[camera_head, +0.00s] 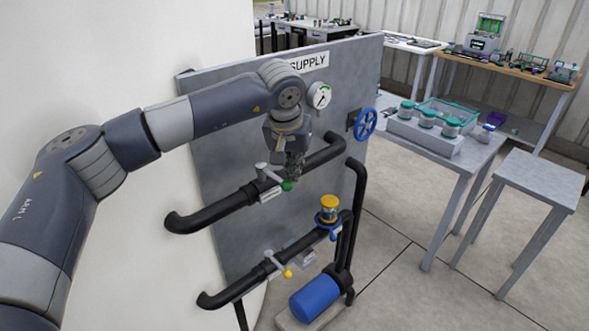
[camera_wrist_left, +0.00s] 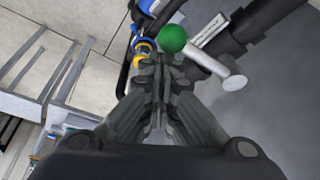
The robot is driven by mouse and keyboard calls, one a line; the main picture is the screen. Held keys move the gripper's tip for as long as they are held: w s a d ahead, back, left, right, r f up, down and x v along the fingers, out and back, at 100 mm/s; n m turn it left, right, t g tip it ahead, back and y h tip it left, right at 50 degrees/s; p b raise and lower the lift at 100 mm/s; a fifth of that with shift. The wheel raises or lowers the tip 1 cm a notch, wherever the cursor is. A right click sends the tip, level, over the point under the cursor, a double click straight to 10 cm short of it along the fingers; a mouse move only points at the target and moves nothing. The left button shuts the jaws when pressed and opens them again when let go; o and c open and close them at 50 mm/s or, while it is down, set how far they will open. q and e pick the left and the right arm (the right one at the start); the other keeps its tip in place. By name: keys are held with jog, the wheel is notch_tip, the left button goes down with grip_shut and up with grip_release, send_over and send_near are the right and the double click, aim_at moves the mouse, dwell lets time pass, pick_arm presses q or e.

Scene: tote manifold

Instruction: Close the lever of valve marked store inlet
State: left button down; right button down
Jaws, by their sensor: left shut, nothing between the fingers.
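A lever with a green knob (camera_head: 287,186) sits on the upper black pipe (camera_head: 215,211). Its white tag (camera_head: 271,194) is too small to read. My left gripper (camera_head: 294,172) is shut and empty, pointing down just above the green knob. In the left wrist view the green knob (camera_wrist_left: 173,39) is just past the shut fingertips (camera_wrist_left: 166,60), and the metal lever arm (camera_wrist_left: 208,62) runs right from it. I cannot tell whether they touch. A second lever with a yellow knob (camera_head: 288,274) is on the lower pipe (camera_head: 235,293). I cannot read which valve is the store inlet.
A grey panel (camera_head: 225,120) with a SUPPLY sign (camera_head: 310,62) backs the pipes. A gauge (camera_head: 320,96), a blue handwheel (camera_head: 365,124), a yellow-capped blue fitting (camera_head: 328,212) and a blue cylinder (camera_head: 315,298) are nearby. Tables stand at the right, with open floor between.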

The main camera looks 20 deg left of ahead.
pick_arm(q)
jog(key=shift+s, duration=0.15)
dwell(0.5)
jog(key=v, duration=1.2)
